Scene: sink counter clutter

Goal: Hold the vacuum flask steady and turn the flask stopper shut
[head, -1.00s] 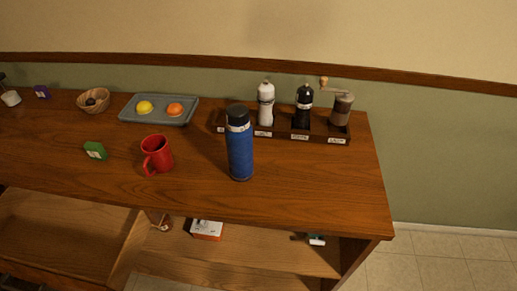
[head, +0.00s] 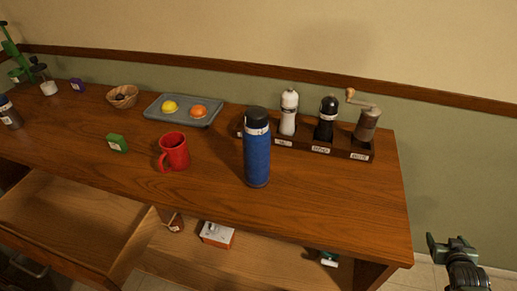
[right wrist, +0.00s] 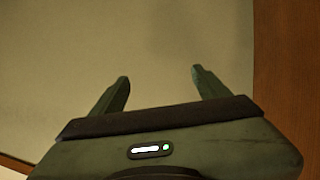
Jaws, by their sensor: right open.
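The vacuum flask (head: 257,158) is blue and stands upright near the front of the wooden counter. Its dark stopper (head: 257,115) sits on top, with a light band just below it. Whether the stopper is tight cannot be told. My right gripper (head: 450,243) is in the lower right of the head view, beyond the counter's right end and well apart from the flask. In the right wrist view my right gripper (right wrist: 160,85) has its fingers spread, with nothing between them. My left gripper is not in view.
A red mug (head: 174,152) stands left of the flask. A rack (head: 321,148) behind it on the right holds a white mill, a black mill and a grinder.

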